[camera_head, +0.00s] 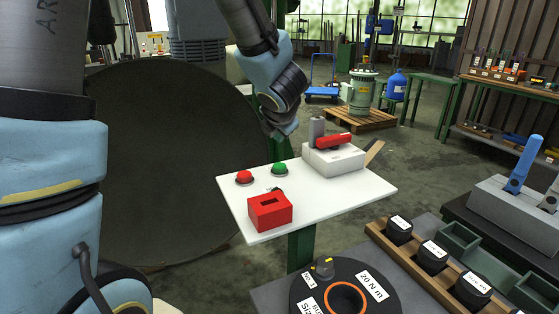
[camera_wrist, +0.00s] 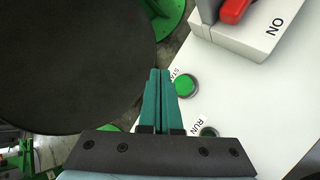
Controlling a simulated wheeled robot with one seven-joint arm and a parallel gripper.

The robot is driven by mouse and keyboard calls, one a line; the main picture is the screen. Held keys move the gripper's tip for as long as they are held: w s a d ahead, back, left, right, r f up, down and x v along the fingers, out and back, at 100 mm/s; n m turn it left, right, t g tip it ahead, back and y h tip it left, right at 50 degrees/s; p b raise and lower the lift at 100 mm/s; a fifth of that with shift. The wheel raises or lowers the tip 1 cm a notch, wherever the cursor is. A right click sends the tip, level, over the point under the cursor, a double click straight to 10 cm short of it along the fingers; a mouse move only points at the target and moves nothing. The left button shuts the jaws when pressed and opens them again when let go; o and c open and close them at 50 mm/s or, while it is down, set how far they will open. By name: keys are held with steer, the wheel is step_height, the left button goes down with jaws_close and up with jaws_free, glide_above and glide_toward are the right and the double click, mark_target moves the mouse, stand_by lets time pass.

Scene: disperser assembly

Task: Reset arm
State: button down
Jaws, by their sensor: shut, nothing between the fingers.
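My gripper (camera_head: 279,133) hangs above the back edge of the white control table (camera_head: 345,208), behind the green button. In the wrist view its teal fingers (camera_wrist: 159,76) are together with nothing between them. The green button (camera_head: 279,168) is also right of the fingertips in the wrist view (camera_wrist: 185,85), beside a START label. A red button (camera_head: 244,177) is left of it. A grey-white switch box (camera_head: 334,162) with a red handle (camera_head: 333,141) stands at the table's back right. The wrist view shows "ON" on this box (camera_wrist: 262,30).
A red slotted box (camera_head: 270,212) sits at the table's front left. A large dark disc (camera_head: 165,160) stands left of the table. A workbench with labelled black parts (camera_head: 433,257) and a round 20 Nm piece (camera_head: 368,285) is at front right. The table's middle is clear.

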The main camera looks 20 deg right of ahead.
steer(key=shift+w+a, duration=0.1)
stand_by(0.6)
steer(key=a+f+m+g, duration=0.1)
steer(key=a+m, duration=0.3)
steer(key=a+f+m+g, duration=0.1)
steer(key=a+m, duration=0.4)
steer(key=a+f+m+g, duration=0.1)
steer(key=a+m, duration=0.4)
steer(key=shift+s+a, duration=0.25)
steer(key=s+a+f+m+g+y, duration=0.1)
steer(key=s+a+m, duration=0.3)
steer(key=a, duration=0.4)
steer(key=s+a+f+m+g+y, duration=0.1)
steer(key=s+a+f+m+g, duration=0.1)
steer(key=s+a+m, duration=0.3)
steer(key=a+m+g, duration=0.1)
steer(key=a, duration=0.2)
steer(key=shift+s+f+y, duration=0.15)
steer(key=shift+y, duration=0.25)
